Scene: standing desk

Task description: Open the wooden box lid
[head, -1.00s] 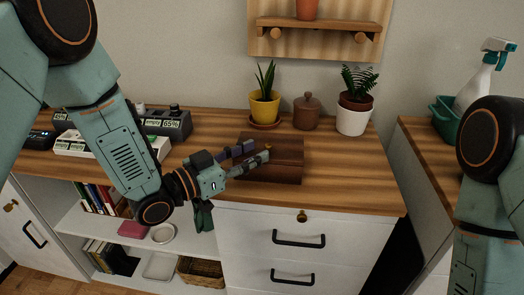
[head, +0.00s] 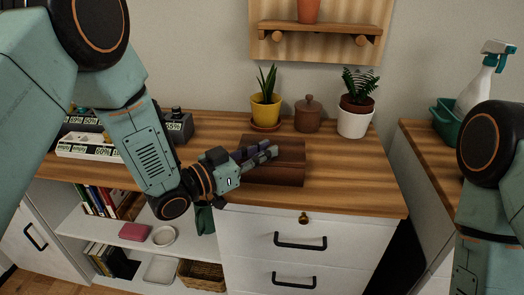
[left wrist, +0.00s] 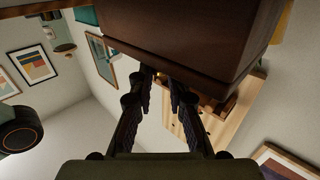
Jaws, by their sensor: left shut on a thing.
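The dark brown wooden box (head: 290,174) sits on the wooden desktop near its front edge, below the pots. Its lid (head: 292,148) looks down on the box, with no clear gap in the head view. My left gripper (head: 268,153) reaches in from the left, its fingers at the box's upper left part, covering some of it. In the left wrist view the fingers (left wrist: 163,78) are close together at the lower edge of the dark wood (left wrist: 190,35). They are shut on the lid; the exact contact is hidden. My right gripper is out of the picture.
A yellow plant pot (head: 265,112), a brown lidded jar (head: 308,115) and a white plant pot (head: 354,120) stand behind the box. Boxes with labels (head: 90,145) are at the left. The desktop right of the box is clear.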

